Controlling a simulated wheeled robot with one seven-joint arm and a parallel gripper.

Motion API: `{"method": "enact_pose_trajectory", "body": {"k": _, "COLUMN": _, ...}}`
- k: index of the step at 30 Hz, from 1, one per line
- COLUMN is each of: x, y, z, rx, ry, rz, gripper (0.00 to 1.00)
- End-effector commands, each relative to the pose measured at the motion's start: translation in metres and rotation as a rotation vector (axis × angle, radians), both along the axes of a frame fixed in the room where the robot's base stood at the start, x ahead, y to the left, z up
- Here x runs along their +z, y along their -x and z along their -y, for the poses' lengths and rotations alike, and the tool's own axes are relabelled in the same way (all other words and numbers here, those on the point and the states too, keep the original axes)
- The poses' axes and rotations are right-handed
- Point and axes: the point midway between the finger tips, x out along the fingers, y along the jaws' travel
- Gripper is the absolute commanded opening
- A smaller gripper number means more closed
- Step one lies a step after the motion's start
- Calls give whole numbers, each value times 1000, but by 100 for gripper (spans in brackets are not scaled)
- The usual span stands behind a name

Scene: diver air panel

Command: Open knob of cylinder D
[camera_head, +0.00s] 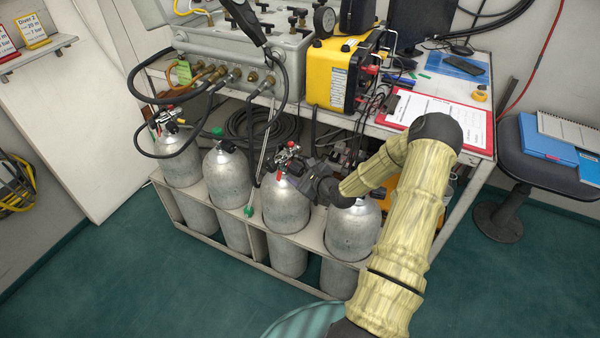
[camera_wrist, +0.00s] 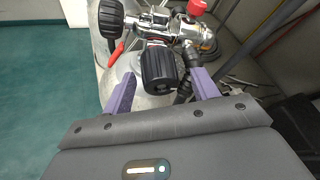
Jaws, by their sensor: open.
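Several grey cylinders stand in a row in a rack, and no letter marking cylinder D can be read. My gripper (camera_head: 303,173) is at the valve (camera_head: 287,157) of the third cylinder from the left (camera_head: 284,208). In the wrist view my gripper (camera_wrist: 163,76) is open, its two purple fingers on either side of a black ribbed knob (camera_wrist: 158,70). I cannot tell whether they touch it. A second black knob (camera_wrist: 110,20), a red cap (camera_wrist: 197,6) and a red lever (camera_wrist: 116,53) sit on the same metal valve.
A cylinder at the right (camera_head: 352,232) stands beside my arm. Two more, one with a hosed valve (camera_head: 170,124), stand to the left. The rack's rail (camera_head: 250,258) runs along the front. Hoses hang from the bench above; the green floor (camera_head: 150,290) is clear.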

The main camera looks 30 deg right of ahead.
Motion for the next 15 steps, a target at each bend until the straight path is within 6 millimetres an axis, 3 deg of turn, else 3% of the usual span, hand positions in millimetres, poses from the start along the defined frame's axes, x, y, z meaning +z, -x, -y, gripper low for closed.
{"method": "enact_pose_trajectory", "body": {"k": 1, "x": 0, "y": 0, "z": 0, "rx": 0, "ry": 0, "rz": 0, "gripper": 57}}
{"method": "enact_pose_trajectory", "body": {"k": 8, "x": 0, "y": 0, "z": 0, "rx": 0, "ry": 0, "rz": 0, "gripper": 14}}
{"method": "enact_pose_trajectory", "body": {"k": 15, "x": 0, "y": 0, "z": 0, "rx": 0, "ry": 9, "rz": 5, "gripper": 14}}
